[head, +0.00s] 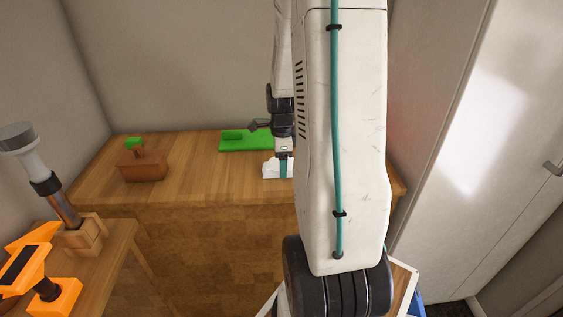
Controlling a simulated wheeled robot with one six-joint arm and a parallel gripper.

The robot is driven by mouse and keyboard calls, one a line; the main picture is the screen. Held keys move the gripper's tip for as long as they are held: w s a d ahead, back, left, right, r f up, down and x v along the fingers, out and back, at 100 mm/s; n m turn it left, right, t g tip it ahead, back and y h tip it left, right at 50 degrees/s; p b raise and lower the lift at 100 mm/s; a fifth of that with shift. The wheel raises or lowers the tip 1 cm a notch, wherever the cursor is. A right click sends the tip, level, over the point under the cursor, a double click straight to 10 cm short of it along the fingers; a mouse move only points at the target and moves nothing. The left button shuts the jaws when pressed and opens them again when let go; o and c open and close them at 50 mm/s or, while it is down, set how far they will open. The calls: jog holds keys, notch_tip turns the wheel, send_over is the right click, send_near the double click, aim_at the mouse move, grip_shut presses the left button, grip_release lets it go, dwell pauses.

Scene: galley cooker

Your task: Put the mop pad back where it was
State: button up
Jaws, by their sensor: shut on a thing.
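A small white piece (269,169), which looks like the mop pad, is at the fingertips of my gripper (284,168). Part of the piece is hidden behind the fingers and my arm. I cannot tell whether it touches the worktop or is held just above it. A flat green mat (236,146) with a raised green piece on it lies just behind, against the back wall. My arm hides the mat's right end.
A brown block (143,167) with a green top piece stands at the worktop's left (205,180). At the near left, a grey-headed tool stands in a wooden holder (84,238), with an orange device (32,270) beside it. A pale cabinet door (440,130) bounds the right.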

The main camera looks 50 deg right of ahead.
jog(key=shift+f, duration=0.15)
jog(key=o, duration=1)
